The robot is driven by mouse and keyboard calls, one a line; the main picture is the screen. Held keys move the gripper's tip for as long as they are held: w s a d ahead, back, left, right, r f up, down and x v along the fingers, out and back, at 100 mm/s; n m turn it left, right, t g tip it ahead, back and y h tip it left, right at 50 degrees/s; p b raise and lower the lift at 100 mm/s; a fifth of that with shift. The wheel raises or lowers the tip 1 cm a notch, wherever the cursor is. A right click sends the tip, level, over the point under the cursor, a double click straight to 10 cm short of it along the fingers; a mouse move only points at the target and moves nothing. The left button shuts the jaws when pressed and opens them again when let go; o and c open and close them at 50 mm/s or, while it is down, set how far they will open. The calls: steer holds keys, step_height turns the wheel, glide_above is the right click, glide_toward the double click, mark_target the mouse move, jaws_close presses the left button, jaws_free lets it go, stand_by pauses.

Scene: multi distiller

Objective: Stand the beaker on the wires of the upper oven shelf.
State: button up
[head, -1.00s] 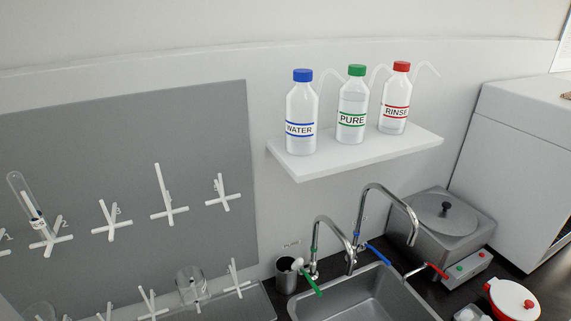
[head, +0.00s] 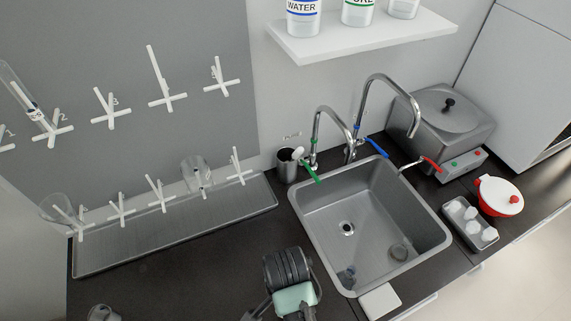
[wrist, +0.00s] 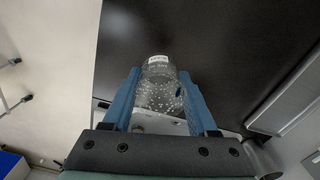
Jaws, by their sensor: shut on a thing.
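My gripper (wrist: 159,75) shows in the wrist view, with its two blue fingers shut on a clear glass beaker (wrist: 160,94). The beaker carries a white label and many droplets on its wall. In the head view, part of my arm stands at the bottom middle; the held beaker cannot be made out there. The oven shelf and its wires are not in view. A large white cabinet (head: 530,60) stands at the right edge in the head view; I cannot tell whether it is the oven.
A sink (head: 430,232) with taps lies ahead, with small glass items inside. A peg board (head: 205,45) with a drip tray (head: 150,250) is at left. A grey lidded bath (head: 445,130), a red-and-white pot (head: 500,197) and a small tray (head: 459,232) are at right.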

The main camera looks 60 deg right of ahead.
steer(key=shift+r, duration=0.9)
